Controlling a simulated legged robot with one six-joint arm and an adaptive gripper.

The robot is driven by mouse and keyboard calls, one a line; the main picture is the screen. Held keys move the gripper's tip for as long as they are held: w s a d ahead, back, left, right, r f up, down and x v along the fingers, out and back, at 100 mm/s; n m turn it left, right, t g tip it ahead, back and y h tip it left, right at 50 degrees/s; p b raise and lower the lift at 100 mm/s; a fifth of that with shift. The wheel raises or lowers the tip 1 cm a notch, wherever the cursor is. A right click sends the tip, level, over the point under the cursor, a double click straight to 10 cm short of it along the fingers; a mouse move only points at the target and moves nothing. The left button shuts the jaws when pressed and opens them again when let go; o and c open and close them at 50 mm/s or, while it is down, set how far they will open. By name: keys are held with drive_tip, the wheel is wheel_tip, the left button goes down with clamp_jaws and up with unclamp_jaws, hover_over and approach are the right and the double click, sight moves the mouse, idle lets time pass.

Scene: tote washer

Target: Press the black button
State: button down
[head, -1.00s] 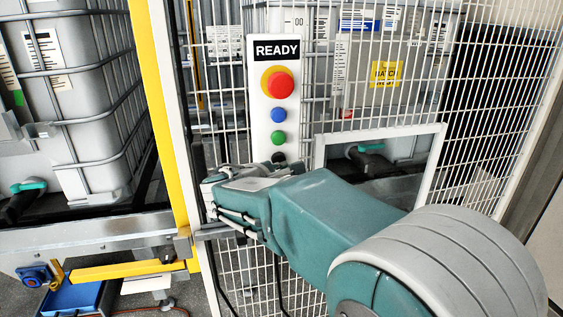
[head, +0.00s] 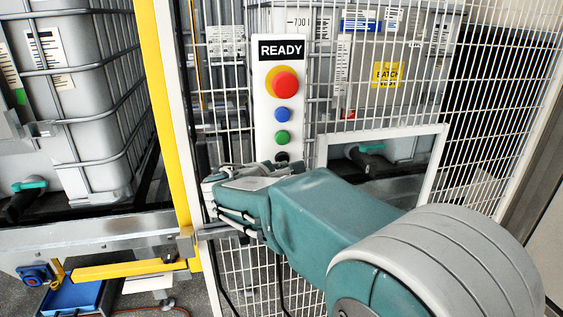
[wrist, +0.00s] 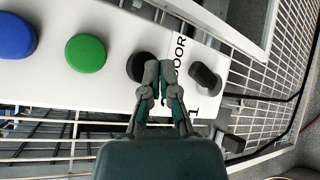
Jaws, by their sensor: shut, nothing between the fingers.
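The black button (wrist: 141,67) is on a white control panel (wrist: 115,45), in line with the green button (wrist: 86,53) and the blue button (wrist: 14,33). In the wrist view my gripper (wrist: 160,68) is shut and empty, its fingertips overlapping the black button's right edge; I cannot tell whether they touch it. In the head view the black button (head: 282,157) shows low on the panel, partly hidden behind my arm.
A red emergency stop (head: 284,83) on yellow sits under a READY sign. A black selector knob (wrist: 204,76) is right of the black button in the wrist view. Wire mesh fencing (head: 480,120) surrounds the panel. A yellow post (head: 165,110) stands at left.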

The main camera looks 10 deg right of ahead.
drive_tip(key=shift+d, duration=0.25)
